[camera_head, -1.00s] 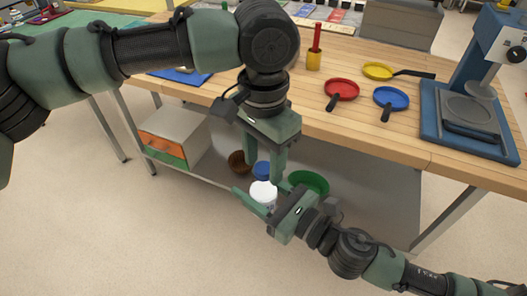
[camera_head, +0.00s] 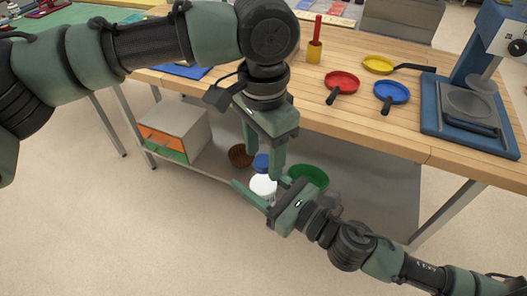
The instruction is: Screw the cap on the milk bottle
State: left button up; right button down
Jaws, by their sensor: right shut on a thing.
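My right gripper (camera_head: 262,194), entering from the lower right, is shut on a white object that appears to be the milk bottle (camera_head: 263,186), seen from above. My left gripper (camera_head: 265,176) points down from above, with its fingers apart over the top of the bottle. Its tips are close to the bottle's top; I cannot tell whether they touch it. I cannot make out the cap separately from the white top. The bottle's lower part is partly hidden by my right gripper.
The wooden table (camera_head: 330,55) behind carries red (camera_head: 342,81), yellow (camera_head: 378,64) and blue pans (camera_head: 391,91) and a blue machine (camera_head: 470,110). The lower shelf (camera_head: 375,195) holds a drawer box (camera_head: 175,130) and brown (camera_head: 239,156), blue and green bowls (camera_head: 309,175). Floor in front is clear.

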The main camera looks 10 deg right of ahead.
pick_arm(q)
notch_tip(320, 180, up, 12)
dwell(0.6)
jog(key=shift+w, duration=0.1)
dwell(0.4)
